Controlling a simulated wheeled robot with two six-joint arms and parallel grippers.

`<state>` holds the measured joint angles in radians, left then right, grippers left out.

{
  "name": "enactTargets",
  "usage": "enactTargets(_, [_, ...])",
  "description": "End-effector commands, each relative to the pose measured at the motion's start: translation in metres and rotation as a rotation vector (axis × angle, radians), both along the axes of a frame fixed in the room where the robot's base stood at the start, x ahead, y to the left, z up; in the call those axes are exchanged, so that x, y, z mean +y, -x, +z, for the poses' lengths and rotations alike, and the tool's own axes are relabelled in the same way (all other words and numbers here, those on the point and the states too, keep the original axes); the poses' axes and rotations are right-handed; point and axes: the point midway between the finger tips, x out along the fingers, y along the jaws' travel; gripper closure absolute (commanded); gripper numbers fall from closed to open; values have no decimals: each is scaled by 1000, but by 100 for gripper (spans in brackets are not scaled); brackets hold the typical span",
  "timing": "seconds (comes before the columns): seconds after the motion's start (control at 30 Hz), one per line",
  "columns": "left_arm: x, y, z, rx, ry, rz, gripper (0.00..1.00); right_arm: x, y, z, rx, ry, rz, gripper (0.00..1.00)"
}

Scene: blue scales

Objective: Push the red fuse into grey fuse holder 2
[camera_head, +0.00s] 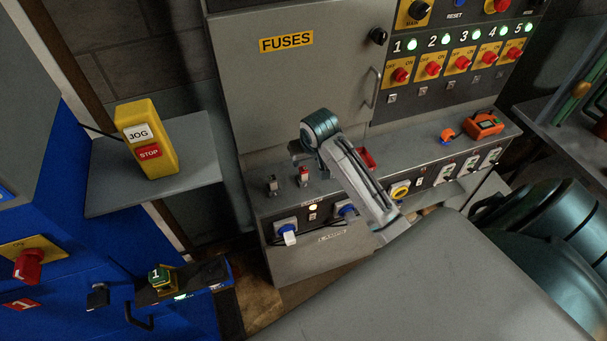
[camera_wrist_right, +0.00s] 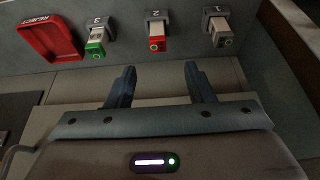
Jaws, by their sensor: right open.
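In the right wrist view the red fuse (camera_wrist_right: 158,44) sits at grey fuse holder 2 (camera_wrist_right: 157,16), with a pale part showing between its red end and the holder. It also shows as a small red spot (camera_head: 304,170) on the ledge in the head view. My right gripper (camera_wrist_right: 160,70) is open and empty. Its two fingers point toward the holder row, roughly lined up either side of the red fuse and apart from it. In the head view my right arm hides most of that gripper. My left gripper is not in view.
A green-ended fuse (camera_wrist_right: 95,48) is at holder 3, a grey-ended one (camera_wrist_right: 222,40) at holder 1. A red tray (camera_wrist_right: 50,38) lies beside holder 3. Behind the ledge stands the grey FUSES cabinet (camera_head: 290,90). A yellow JOG/STOP box (camera_head: 148,140) stands left.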

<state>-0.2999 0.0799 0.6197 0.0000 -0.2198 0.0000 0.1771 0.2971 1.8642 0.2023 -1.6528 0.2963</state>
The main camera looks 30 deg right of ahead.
Motion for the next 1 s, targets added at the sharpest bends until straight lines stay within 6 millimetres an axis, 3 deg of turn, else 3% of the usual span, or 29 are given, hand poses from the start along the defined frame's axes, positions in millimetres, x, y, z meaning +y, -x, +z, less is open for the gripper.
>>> enactTargets(0.4, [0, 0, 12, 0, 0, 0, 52, -4, -19, -48, 3, -1, -1, 52])
enactTargets(0.8, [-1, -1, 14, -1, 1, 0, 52, -5, -20, -53, 1, 0, 0, 52])
enactTargets(1.0, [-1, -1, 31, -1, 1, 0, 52, -8, -24, -74, 5, 0, 0, 52])
